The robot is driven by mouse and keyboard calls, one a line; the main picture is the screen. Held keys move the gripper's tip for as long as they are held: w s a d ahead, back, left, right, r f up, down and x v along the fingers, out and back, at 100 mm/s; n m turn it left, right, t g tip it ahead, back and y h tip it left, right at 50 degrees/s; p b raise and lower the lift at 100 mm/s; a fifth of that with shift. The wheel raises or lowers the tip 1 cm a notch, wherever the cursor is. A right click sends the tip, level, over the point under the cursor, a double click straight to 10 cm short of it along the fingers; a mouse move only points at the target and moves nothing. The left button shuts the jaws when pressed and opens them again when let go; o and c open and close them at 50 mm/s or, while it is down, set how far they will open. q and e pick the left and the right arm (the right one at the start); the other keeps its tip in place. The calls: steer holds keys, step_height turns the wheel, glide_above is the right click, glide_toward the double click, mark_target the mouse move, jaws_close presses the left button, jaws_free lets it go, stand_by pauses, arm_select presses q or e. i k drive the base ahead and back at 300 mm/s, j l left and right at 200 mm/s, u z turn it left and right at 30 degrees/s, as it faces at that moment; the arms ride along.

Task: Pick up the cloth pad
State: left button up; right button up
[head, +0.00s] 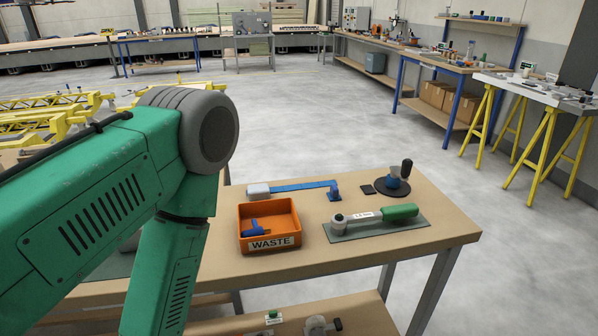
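I cannot tell for sure which thing is the cloth pad. A small flat dark square (367,190) lies on the workbench (300,265), beside a round black base (393,188) that carries a blue part and an upright black knob. A whitish block (258,191) sits at the left end of a blue strip (300,186) behind the orange bin. A grey-green mat (415,228) lies under a tool with a green handle (400,212). My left arm, green with a grey joint, fills the left side and hides part of the bench. Neither gripper is in view.
The orange bin (268,222) marked WASTE holds a blue item. A lower shelf (245,324) carries small parts. Yellow trestles (545,150) with a white top stand at the right, with grey floor between. Other benches line the walls.

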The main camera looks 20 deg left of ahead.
mark_target(259, 192)
steer(key=u, duration=1.05)
